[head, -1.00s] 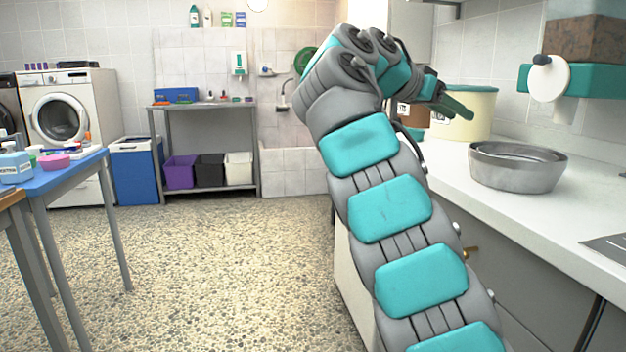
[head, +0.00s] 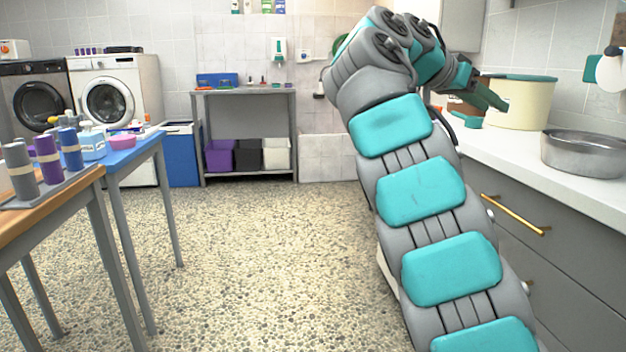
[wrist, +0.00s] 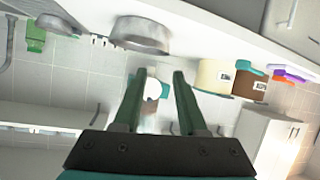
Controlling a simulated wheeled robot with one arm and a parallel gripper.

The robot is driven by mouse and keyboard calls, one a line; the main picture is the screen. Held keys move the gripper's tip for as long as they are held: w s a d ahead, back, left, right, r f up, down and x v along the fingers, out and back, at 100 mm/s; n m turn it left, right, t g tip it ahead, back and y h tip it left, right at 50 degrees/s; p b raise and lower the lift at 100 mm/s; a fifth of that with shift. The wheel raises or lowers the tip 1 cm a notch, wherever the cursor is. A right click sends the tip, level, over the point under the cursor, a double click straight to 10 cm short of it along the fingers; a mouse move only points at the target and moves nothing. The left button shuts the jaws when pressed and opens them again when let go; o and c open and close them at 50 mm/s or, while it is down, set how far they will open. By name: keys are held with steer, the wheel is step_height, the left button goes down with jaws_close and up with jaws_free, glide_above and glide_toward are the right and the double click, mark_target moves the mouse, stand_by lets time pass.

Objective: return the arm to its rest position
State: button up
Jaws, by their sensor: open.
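My arm rises through the right half of the head view, bent at the top. My gripper (head: 488,99) points right, near the cream bin on the white counter (head: 500,153). In the wrist view my gripper (wrist: 156,75) shows two green fingers standing apart with nothing between them. The wrist picture appears upside down, with the counter along its top. Whether the gripper touches anything in the head view is hard to tell, but it looks clear.
A steel bowl (head: 588,153) and a cream bin (head: 519,102) stand on the counter. Drawers with a brass handle (head: 515,216) are below. A blue table (head: 130,155) and a wooden table (head: 60,208) stand at left. The speckled floor between is free.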

steer(key=s+f+n+g+y, duration=0.3)
steer(key=s+f+n+y, duration=0.35)
steer(key=s+f, duration=1.15)
steer(key=s+a+f+n+g+y, duration=0.1)
steer(key=s+a+f+n+y, duration=0.2)
steer(key=s+a+f, duration=0.5)
steer(key=s+a+f+n+g+y, duration=0.1)
steer(key=s+a+f+n+y, duration=0.2)
steer(key=s+a+f, duration=0.6)
steer(key=s+f+p, duration=0.1)
steer(key=s+f, duration=0.5)
steer(key=f, duration=0.1)
steer(key=shift+a+f+g, duration=0.15)
steer(key=shift+f+g, duration=0.25)
steer(key=shift+n, duration=0.25)
